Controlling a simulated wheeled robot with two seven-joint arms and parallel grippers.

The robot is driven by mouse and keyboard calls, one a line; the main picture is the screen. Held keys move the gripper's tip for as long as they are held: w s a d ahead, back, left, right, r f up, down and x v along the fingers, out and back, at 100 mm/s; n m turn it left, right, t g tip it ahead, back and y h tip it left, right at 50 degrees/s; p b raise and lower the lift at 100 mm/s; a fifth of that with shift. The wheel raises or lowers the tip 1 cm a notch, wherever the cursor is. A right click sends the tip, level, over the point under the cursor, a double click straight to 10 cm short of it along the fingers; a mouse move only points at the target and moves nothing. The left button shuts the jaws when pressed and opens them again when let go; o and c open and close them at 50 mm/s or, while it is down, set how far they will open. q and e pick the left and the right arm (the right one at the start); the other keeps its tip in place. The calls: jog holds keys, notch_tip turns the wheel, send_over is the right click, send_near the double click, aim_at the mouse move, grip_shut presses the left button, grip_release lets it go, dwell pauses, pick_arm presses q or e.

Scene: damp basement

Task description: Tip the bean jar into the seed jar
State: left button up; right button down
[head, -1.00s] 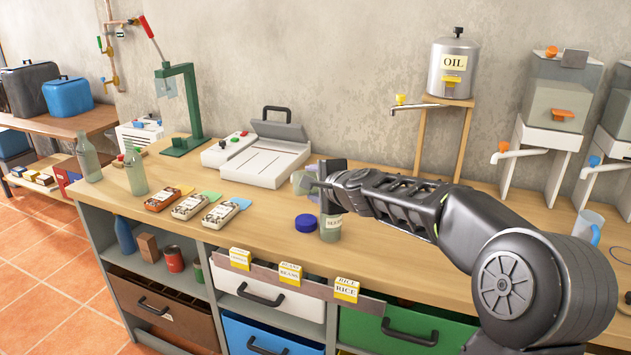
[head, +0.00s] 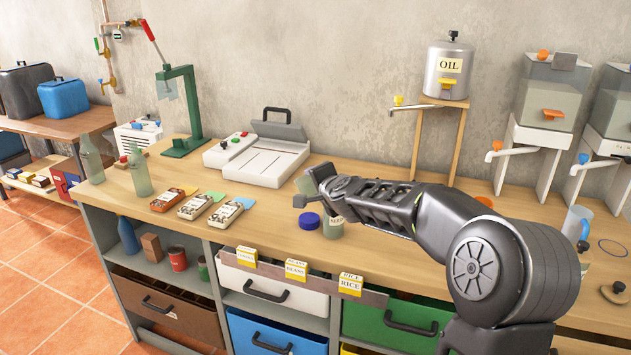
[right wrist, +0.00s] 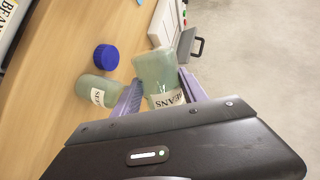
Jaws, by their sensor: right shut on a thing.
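My right gripper (right wrist: 162,94) is shut on the bean jar (right wrist: 157,70), a pale green glass jar with a BEANS label. In the head view my right gripper (head: 310,189) is above the bench, and only a small tilted-looking part of the bean jar (head: 303,184) shows behind it. The seed jar (head: 333,229) stands upright on the bench, just below and to the right of the gripper, partly hidden by my arm. In the right wrist view the seed jar (right wrist: 97,90) is left of the bean jar and apart from it. My left gripper is out of view.
A blue lid (head: 309,220) lies beside the seed jar. Seed packets (head: 195,206), two glass bottles (head: 139,172) and a white sealing machine (head: 258,158) are to the left. An oil can (head: 449,68) stands on a wooden stand behind my arm.

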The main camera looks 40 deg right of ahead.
jog(key=n+h+p, duration=0.1)
jog(key=r+n+h+p, duration=0.1)
jog(key=n, duration=0.1)
jog(key=r+n+h+p, duration=0.1)
jog(key=p, duration=0.1)
jog(key=shift+d+r+n, duration=0.2)
jog(key=shift+r+n, duration=0.05)
jog(key=shift+n, duration=0.05)
jog(key=shift+s+d+r+n+t+h, duration=0.1)
jog(key=shift+r+n+t+h, duration=0.15)
jog(key=shift+n+h, duration=0.45)
jog(key=shift+d+r+n+t, duration=0.1)
jog(key=shift+d+n+t, duration=0.15)
jog(key=shift+n, duration=0.85)
jog(key=n, duration=0.1)
jog(key=n+h, duration=0.1)
jog(key=r+n+t, duration=0.1)
jog(key=shift+s+d+r, duration=0.1)
jog(key=shift+d, duration=0.15)
